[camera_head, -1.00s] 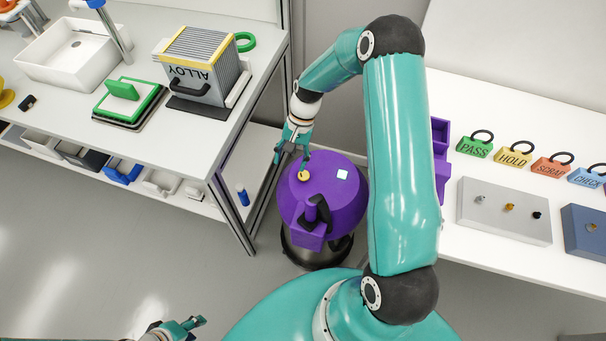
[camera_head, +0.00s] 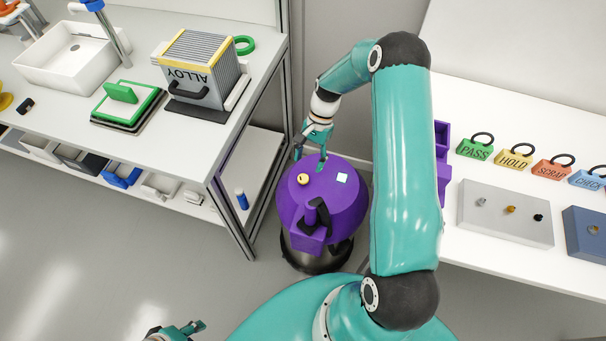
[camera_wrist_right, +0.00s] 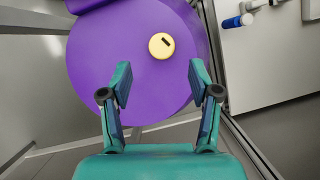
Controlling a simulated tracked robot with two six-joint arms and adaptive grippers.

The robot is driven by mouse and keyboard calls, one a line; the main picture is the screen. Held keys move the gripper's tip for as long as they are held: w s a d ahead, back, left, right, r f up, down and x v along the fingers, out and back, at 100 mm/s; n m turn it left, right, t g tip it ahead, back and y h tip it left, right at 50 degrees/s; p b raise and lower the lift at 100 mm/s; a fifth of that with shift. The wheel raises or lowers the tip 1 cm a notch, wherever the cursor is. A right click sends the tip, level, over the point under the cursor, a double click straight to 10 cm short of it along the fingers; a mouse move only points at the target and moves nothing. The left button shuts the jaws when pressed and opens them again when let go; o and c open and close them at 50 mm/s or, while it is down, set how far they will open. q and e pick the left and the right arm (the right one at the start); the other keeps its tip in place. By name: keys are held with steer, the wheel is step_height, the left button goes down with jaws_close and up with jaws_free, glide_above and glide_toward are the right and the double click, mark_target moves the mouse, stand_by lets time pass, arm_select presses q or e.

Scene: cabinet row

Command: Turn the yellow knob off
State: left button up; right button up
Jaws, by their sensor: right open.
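The yellow knob (camera_head: 303,179) is a small round disc on top of the purple domed machine (camera_head: 333,208). The knob also shows in the right wrist view (camera_wrist_right: 158,49), with a short dark mark near its rim, on the purple surface (camera_wrist_right: 110,60). My right gripper (camera_head: 309,162) is open and empty, just behind the knob in the head view. In the wrist view its fingers (camera_wrist_right: 160,68) are spread on either side of the knob's line, with the knob beyond the tips. My left gripper (camera_head: 201,325) is partly in view at the bottom; its opening is unclear.
A white square (camera_head: 342,178) sits right of the knob on the dome, and a black handle (camera_head: 317,213) at its front. A white bench (camera_head: 150,60) stands left. The right bench has PASS (camera_head: 474,149) and other tags and a grey panel (camera_head: 490,218) with small knobs.

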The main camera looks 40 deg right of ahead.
mark_target(304, 178)
steer(key=x, duration=0.5)
steer(key=shift+a+f, duration=0.15)
steer(key=shift+f, duration=0.2)
steer(key=shift+c, duration=0.3)
